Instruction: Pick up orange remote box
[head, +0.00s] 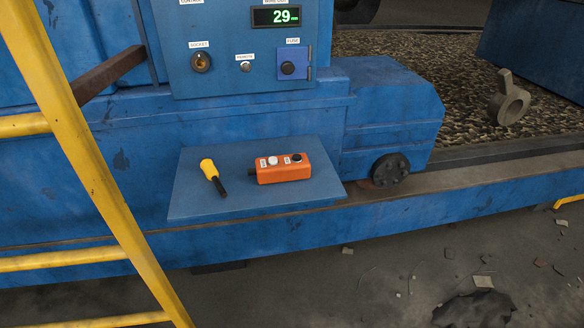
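The orange remote box (284,169) lies on a small blue shelf (240,204) on the front of the blue machine. It has a white button and a black button on its upper side, and a dark end piece at its left. It lies free, with nothing touching it from above. Neither of my grippers shows in the head view.
A yellow and black plug-like tool (209,169) lies left of the box on the shelf. A yellow ladder (91,180) stands at the left. A control panel (222,68) with a display reading 29 is above the shelf. Debris litters the floor (400,270).

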